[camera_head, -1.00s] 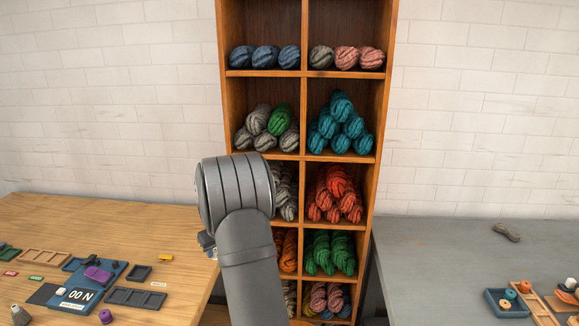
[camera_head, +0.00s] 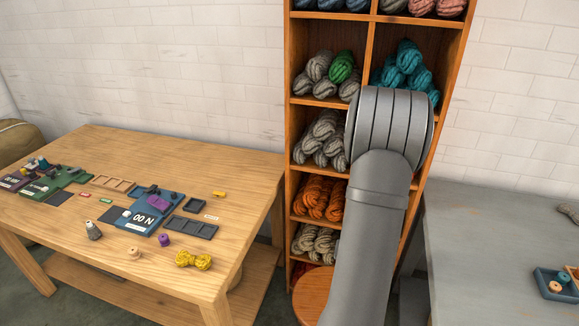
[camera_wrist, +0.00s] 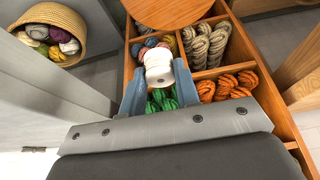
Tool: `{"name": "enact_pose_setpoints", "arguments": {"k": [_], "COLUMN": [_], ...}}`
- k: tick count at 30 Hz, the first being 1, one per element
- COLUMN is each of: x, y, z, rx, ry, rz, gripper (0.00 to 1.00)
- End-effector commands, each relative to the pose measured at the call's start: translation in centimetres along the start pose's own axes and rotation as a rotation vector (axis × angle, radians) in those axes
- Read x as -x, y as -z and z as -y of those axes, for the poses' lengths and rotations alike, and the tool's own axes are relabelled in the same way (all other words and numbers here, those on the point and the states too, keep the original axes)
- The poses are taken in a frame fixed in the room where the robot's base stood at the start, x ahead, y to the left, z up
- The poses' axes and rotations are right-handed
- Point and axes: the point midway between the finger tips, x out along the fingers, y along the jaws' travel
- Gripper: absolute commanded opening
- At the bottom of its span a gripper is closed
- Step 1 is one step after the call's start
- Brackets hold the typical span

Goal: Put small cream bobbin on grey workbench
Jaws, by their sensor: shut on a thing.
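My gripper (camera_wrist: 158,88) is shut on a small cream bobbin (camera_wrist: 158,66) in the wrist view, with one blue-grey finger on each side of it. The bobbin is held in the air in front of the shelf. In the head view my arm hides both gripper and bobbin. The grey workbench (camera_head: 490,245) stands at the right in the head view, its near-left top bare.
The wooden shelf of wool skeins (camera_head: 293,130) stands behind my arm. A round wooden stool (camera_head: 308,292) is low before it. A wooden table (camera_head: 110,150) at left holds trays, a pale bobbin (camera_head: 134,254) and a yellow skein (camera_head: 193,260). A blue tray (camera_head: 556,292) is on the workbench.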

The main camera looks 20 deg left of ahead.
Motion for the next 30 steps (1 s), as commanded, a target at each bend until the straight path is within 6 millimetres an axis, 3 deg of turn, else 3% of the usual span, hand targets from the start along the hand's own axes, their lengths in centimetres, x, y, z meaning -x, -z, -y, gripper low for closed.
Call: {"name": "enact_pose_setpoints", "arguments": {"k": [5,8,15,21,25,30], "x": [-0.1,-0.2,1.4,4.1,5.8,7.2], "y": [1.8,4.2,10.7,13.8,14.6,14.9], "z": [1.8,4.7,15.8,25.1,29.5,32.6], "rx": [0.050,0.129,0.391,0.594,0.690,0.757], "ry": [0.015,0.040,0.141,0.233,0.279,0.313], "rz": [-0.001,0.001,0.006,0.005,0.003,0.002], "gripper": [0.08,0.08,0.08,0.07,0.07,0.07]}}
